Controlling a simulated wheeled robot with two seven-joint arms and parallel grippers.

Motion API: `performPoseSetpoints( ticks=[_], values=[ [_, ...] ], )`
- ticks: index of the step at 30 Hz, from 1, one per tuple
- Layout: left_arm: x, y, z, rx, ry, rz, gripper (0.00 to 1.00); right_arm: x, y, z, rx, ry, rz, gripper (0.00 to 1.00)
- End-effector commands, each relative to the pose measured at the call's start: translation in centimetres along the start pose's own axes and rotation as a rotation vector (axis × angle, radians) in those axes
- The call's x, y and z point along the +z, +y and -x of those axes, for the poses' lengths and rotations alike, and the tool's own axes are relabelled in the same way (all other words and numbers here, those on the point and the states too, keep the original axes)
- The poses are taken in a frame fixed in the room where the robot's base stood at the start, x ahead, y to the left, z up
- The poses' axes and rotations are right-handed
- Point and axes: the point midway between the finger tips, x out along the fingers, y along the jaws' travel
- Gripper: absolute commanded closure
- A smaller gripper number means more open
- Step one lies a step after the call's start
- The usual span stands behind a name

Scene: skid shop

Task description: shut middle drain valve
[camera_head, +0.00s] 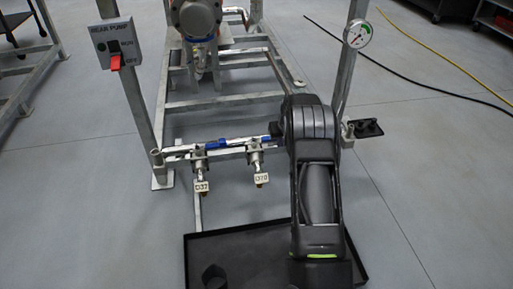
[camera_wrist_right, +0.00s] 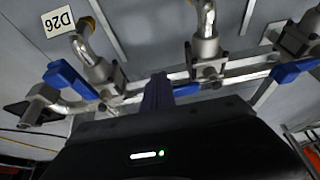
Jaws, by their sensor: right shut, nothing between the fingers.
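Valves hang from a horizontal pipe in the head view. The left valve (camera_head: 201,167) and the middle valve (camera_head: 256,160) carry white tags. A third valve is hidden there behind my right arm; the wrist view shows it with a tag reading D26 (camera_wrist_right: 58,21). The middle valve (camera_wrist_right: 206,50) is at the centre of the wrist view. Its blue handle (camera_wrist_right: 184,84) lies along the pipe, partly hidden behind my fingers. My right gripper (camera_wrist_right: 157,86) is shut and empty, close beside that handle; I cannot tell whether they touch. My left gripper is out of view.
A black drip tray (camera_head: 205,240) lies on the floor below the valves. A red pump switch (camera_head: 115,62) is on the left post and a pressure gauge (camera_head: 357,33) on the right post. Blue handles of the neighbouring valves (camera_wrist_right: 72,80) flank my gripper. Hoses lie behind, at right.

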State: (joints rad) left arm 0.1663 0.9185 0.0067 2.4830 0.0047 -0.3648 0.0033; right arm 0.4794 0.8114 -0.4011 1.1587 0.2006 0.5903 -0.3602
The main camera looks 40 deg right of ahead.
Motion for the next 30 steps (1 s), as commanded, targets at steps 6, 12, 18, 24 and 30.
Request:
performPoseSetpoints(
  ticks=[6, 12, 18, 24, 30],
  values=[
    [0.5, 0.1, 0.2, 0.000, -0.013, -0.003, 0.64, 0.6, 0.0, 0.4, 0.000, 0.001, 0.001, 1.00],
    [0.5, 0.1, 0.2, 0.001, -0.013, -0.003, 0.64, 0.6, 0.0, 0.3, 0.000, 0.001, 0.001, 1.00],
    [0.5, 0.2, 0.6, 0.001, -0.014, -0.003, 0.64, 0.4, 0.0, 0.8, -0.001, 0.001, 0.001, 1.00],
    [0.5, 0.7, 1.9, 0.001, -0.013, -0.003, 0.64, -0.5, -0.1, 2.8, -0.001, 0.001, 0.001, 1.00],
    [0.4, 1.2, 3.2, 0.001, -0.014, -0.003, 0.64, -1.3, -0.1, 4.8, -0.001, 0.001, 0.000, 1.00]
  ],
)
